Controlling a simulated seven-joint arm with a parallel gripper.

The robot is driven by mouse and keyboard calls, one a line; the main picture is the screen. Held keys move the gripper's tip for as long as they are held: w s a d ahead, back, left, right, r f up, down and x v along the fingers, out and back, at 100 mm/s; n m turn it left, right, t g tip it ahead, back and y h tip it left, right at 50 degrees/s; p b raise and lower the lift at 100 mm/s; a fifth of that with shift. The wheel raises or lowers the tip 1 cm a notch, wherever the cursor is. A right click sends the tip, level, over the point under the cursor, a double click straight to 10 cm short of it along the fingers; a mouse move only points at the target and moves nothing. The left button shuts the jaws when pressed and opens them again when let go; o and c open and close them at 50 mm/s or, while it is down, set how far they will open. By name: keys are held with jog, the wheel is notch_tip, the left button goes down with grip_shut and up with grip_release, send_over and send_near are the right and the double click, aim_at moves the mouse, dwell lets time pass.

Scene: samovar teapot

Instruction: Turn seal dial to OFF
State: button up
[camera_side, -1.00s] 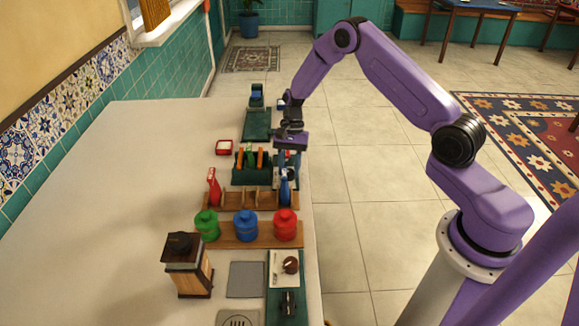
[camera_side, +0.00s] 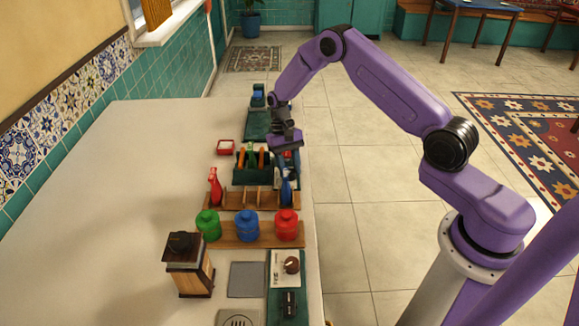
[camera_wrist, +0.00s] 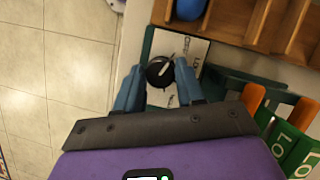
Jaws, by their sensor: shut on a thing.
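The seal dial (camera_wrist: 160,72) is a round black knob with a white pointer line, on a white plate (camera_wrist: 190,49) with small markings that I cannot read. The pointer slants toward the upper right in the wrist view. My gripper (camera_wrist: 158,75) has its blue fingers on either side of the dial, shut on it. In the side view my gripper (camera_side: 286,158) is low at the table's right edge, behind the blue bottle; the dial is hidden there.
Beside the plate stands a dark green holder (camera_side: 240,176) with green and orange tags. A wooden rack (camera_side: 237,201) holds a red bottle (camera_side: 215,188) and a blue bottle (camera_side: 286,190). Another dial (camera_side: 291,265) sits nearer the camera. The table's left side is clear.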

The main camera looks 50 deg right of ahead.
dwell(0.4)
jog(key=o, duration=1)
jog(key=shift+r, duration=0.1)
jog(key=v, duration=1.7)
jog(key=shift+a+r, duration=0.1)
jog(key=shift+r, duration=0.05)
